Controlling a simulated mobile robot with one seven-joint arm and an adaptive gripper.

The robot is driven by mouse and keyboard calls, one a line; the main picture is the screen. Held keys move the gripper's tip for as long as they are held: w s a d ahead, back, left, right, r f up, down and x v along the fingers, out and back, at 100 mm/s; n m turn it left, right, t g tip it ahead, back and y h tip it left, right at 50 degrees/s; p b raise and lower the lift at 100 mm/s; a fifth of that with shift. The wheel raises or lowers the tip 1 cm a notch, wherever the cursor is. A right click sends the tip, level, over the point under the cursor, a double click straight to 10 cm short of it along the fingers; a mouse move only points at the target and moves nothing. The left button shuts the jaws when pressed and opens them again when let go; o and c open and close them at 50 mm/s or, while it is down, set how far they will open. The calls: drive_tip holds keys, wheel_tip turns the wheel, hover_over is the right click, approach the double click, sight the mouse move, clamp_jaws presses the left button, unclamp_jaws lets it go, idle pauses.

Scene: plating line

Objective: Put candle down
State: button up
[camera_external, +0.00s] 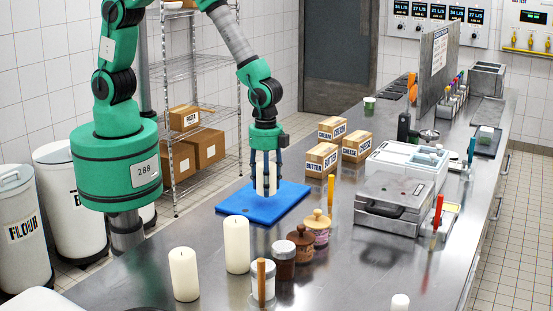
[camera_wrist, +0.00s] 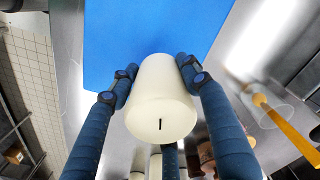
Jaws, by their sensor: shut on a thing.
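A cream candle (camera_external: 266,181) is upright between the fingers of my gripper (camera_external: 265,160), over the blue board (camera_external: 236,204). In the wrist view the candle (camera_wrist: 163,105) has a dark wick, and the blue fingers of my gripper (camera_wrist: 155,82) press on its sides. I cannot tell whether its base touches the board (camera_wrist: 115,30). Two more cream candles, one tall (camera_external: 237,245) and one shorter (camera_external: 185,274), stand on the steel counter at the front.
Jars (camera_external: 284,262) and a white pot (camera_external: 262,281) with a wooden stick stand right of the candles. Boxes (camera_external: 321,160) stand behind the board to the right. A grey press (camera_external: 393,195) is farther right. Bare counter (camera_external: 205,229) lies in front of the board.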

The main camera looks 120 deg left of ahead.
drive_tip(key=shift+f, duration=1.7)
drive_tip(key=shift+f, duration=0.1)
drive_tip(key=o, duration=1.3)
drive_tip(key=shift+o, duration=0.2)
wheel_tip(320, 180, up, 12)
drive_tip(key=shift+r, duration=0.15)
drive_tip(key=shift+r, duration=0.1)
